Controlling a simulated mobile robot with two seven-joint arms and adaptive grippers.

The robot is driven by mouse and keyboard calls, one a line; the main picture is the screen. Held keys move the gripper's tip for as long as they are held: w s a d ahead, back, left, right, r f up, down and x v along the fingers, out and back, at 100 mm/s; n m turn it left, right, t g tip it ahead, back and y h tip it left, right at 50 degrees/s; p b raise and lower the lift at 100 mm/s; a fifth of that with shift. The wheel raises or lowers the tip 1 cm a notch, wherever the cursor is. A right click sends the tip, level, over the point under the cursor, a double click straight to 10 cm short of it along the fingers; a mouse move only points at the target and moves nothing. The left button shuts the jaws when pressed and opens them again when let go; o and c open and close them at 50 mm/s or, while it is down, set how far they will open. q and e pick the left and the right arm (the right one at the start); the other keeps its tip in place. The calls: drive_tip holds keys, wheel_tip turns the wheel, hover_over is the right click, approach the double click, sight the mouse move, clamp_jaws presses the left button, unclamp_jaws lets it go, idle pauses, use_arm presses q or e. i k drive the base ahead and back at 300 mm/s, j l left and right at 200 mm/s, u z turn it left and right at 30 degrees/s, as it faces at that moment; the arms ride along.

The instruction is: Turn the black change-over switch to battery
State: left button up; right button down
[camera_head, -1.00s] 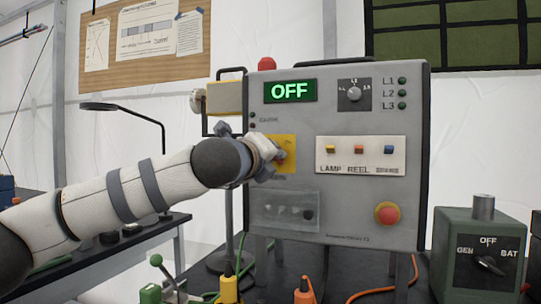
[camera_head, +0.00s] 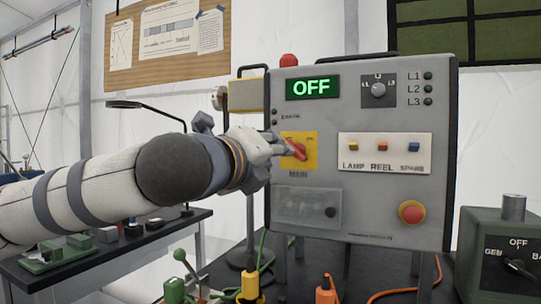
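The black change-over switch (camera_head: 518,268) is a knob on the front of a green box (camera_head: 480,240) at the lower right, partly cut off by the picture's edge. Its plate reads GEN, OFF and the start of BAT. The knob's bar slants, but I cannot tell which end is its pointer. My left gripper (camera_head: 283,149) is far to the left of it, at the grey panel's red MAIN handle (camera_head: 298,150) on a yellow plate. Its fingers are close to the handle; contact and finger gap are unclear. My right gripper is not in view.
The grey panel (camera_head: 390,210) stands on the dark table; its green display (camera_head: 313,87) reads OFF. It carries a red push button (camera_head: 411,212) and coloured switches. Orange (camera_head: 326,290) and yellow (camera_head: 250,287) plugs with cables stand in front. A lamp (camera_head: 137,104) is behind my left arm.

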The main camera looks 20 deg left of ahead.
sight(516, 267)
drive_tip(key=k, duration=1)
